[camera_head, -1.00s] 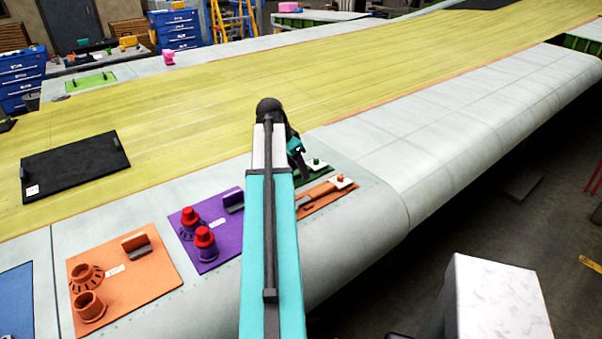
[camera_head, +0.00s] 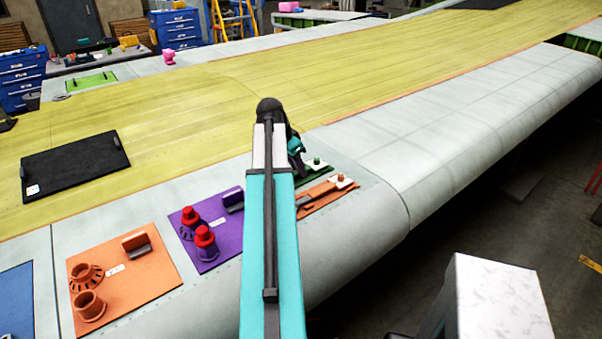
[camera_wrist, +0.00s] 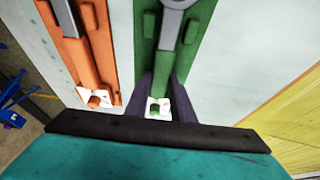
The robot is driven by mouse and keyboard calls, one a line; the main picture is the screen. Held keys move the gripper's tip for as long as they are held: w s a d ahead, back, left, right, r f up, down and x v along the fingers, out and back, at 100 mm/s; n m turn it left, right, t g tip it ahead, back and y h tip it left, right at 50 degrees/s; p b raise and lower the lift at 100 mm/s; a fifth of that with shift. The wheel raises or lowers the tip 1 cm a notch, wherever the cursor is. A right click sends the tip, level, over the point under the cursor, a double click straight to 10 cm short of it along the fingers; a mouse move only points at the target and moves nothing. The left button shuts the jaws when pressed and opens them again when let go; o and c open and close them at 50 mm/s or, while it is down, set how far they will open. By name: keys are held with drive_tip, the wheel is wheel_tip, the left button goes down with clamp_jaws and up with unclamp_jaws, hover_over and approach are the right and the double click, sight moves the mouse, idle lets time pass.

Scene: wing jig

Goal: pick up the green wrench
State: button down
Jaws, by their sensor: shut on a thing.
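The green wrench (camera_wrist: 168,40) lies along a green board (camera_wrist: 200,30) in the wrist view, its end nearest me between the dark fingers of my gripper (camera_wrist: 163,98). My gripper is shut on it. In the head view my arm hides most of the wrench and the board (camera_head: 314,173). My gripper's fingertips are also mostly hidden there, behind the arm. I cannot tell whether the wrench is clear of the board.
An orange board (camera_head: 335,193) with an orange wrench lies beside the green one. A purple board (camera_head: 210,255) with red-topped parts and another orange board (camera_head: 150,280) lie to the left. The pale wing surface to the right is clear.

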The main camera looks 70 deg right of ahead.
drive_tip(key=shift+r, duration=0.2)
drive_tip(key=shift+r+b, duration=1)
drive_tip(key=shift+r, duration=0.7)
drive_tip(key=a+b, duration=0.1)
drive_tip(key=a, duration=0.4)
drive_tip(key=a+b, duration=0.2)
drive_tip(key=a, duration=0.2)
drive_tip(key=a+r+b, duration=0.1)
drive_tip(key=a, duration=0.4)
drive_tip(key=shift+w+a, duration=0.3)
drive_tip(key=shift+a+r+b, duration=0.2)
drive_tip(key=shift+a+b, duration=0.15)
drive_tip(key=shift+a, duration=0.35)
